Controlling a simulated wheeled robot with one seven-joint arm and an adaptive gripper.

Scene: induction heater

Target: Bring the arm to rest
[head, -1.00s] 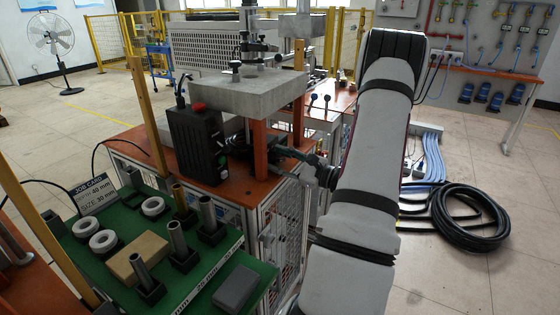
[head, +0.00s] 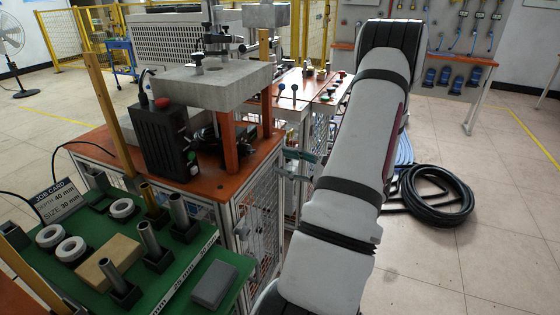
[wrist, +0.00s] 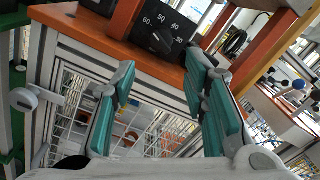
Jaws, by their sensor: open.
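My arm (head: 335,165) rises on the right of the head view, bent at the top, and hides most of my gripper (head: 302,165). Only the teal finger pads show at its left edge, beside the orange-topped heater bench (head: 100,140). In the wrist view my gripper (wrist: 162,75) is open, its two teal-padded fingers wide apart with nothing between them. Past the fingers are the bench's orange edge (wrist: 130,55), its wire-mesh side and a black box with a numbered dial (wrist: 165,38).
A green tray table (head: 182,290) at lower left holds metal tubes, white rings, a tan block (head: 107,260) and a grey block (head: 214,284). A black hose coil (head: 440,196) lies on the floor at right. Open floor (head: 460,265) is at lower right.

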